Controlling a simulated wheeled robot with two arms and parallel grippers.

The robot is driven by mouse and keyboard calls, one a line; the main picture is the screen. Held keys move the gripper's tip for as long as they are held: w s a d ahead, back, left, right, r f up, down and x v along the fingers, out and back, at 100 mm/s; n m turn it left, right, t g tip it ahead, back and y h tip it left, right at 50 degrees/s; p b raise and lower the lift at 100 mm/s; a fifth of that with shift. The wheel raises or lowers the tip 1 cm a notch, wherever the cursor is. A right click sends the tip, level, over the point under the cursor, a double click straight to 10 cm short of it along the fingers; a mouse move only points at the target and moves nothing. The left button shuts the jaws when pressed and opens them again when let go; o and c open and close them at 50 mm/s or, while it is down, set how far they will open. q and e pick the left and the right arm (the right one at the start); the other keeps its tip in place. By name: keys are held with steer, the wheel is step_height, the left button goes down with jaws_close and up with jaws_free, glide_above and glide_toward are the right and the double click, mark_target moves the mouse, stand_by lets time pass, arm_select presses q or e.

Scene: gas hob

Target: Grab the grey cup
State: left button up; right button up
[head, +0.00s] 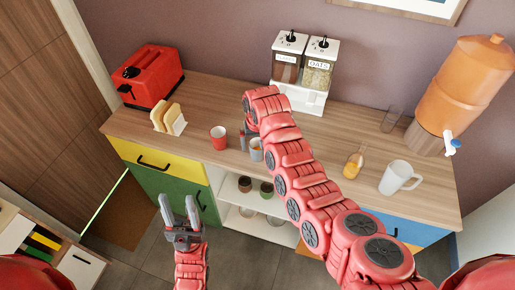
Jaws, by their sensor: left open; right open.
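The grey cup (256,152) stands near the front edge of the wooden counter (215,98), partly hidden behind my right arm. My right gripper (243,138) is at the cup's left side, largely covered by its own arm. It is open, and whether it touches the cup cannot be seen. My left gripper (179,210) is open and empty, low in front of the green cabinet door, well away from the cup.
A red cup (219,138) stands just left of the grey cup. Shelves below hold small pots.

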mark_target(258, 148)
steer(key=shift+w+f+p, duration=0.15)
steer(key=shift+f+p, duration=0.15)
steer(key=shift+f, duration=0.55)
steer(key=shift+w+f+p, duration=0.1)
steer(key=shift+f+p, duration=0.15)
steer(key=shift+f, duration=0.55)
steer(key=shift+c, duration=0.3)
steer(key=c, duration=1.4)
steer(key=shift+r, duration=0.1)
